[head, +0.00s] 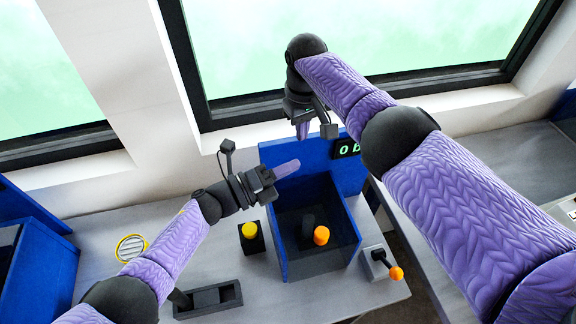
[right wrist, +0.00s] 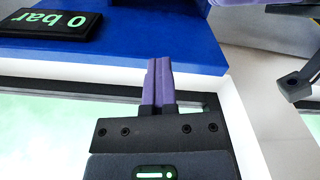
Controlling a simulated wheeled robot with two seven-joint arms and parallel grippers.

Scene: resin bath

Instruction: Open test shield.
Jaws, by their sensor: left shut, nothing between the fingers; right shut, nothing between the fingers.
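The blue test box (head: 283,240) stands on the grey bench in the head view, with a tall back panel and a dark interior. A dark upright part and an orange knob (head: 321,235) show within its walls. I cannot make out a separate shield panel or tell its position. My left gripper (head: 297,163) is shut and empty, above the box's rear left part. My right gripper (head: 303,132) is shut and empty, higher up near the back panel's top. In the right wrist view its purple fingers (right wrist: 163,82) are together, in front of the blue panel (right wrist: 180,50).
A display (head: 347,149) on the back panel reads "0 bar" in the right wrist view (right wrist: 60,32). A yellow button (head: 249,230) is left of the box, an orange-tipped lever (head: 396,273) right. A black slotted block (head: 212,298) lies front left. Windows are behind.

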